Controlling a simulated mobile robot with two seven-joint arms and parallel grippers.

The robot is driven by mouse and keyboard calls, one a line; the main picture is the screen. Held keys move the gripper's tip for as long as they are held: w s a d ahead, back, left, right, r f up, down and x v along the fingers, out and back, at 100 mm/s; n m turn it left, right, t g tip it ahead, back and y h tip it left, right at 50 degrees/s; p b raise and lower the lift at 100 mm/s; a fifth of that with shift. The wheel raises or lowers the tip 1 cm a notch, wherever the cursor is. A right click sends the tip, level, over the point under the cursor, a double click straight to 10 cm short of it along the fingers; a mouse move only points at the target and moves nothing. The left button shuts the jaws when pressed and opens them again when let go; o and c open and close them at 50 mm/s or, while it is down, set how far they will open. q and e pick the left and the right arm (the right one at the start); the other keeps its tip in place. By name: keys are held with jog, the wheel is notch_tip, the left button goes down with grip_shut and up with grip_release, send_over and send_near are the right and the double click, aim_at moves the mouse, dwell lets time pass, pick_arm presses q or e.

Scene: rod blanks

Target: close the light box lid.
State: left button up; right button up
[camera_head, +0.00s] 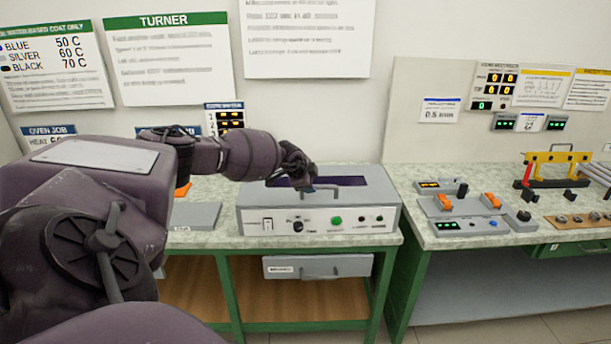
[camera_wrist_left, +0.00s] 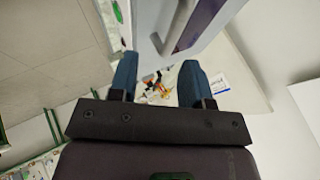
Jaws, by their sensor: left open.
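The light box (camera_head: 318,219) is a grey case on the left bench, with switches and a green button on its front. A dark purple area (camera_head: 352,181) shows in its top, and a grey bar handle (camera_head: 337,187) stands at the top front. I cannot tell the lid's exact position. My left gripper (camera_head: 302,179) is over the left part of the top, covering some of it. In the wrist view, its two blue fingers (camera_wrist_left: 157,82) are apart with nothing between them. The handle (camera_wrist_left: 178,28) is beyond the fingertips there, apart from them. My right gripper is out of view.
A flat grey plate (camera_head: 195,215) lies left of the box. A grey drawer unit (camera_head: 317,266) hangs below the bench. The right bench (camera_head: 420,193) holds grey control units with orange parts (camera_head: 444,202) and a yellow-red frame (camera_head: 556,165). A gap separates the benches.

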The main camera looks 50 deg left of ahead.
pick_arm(q)
jog(key=shift+v, duration=1.5)
jog(key=shift+r, duration=0.1)
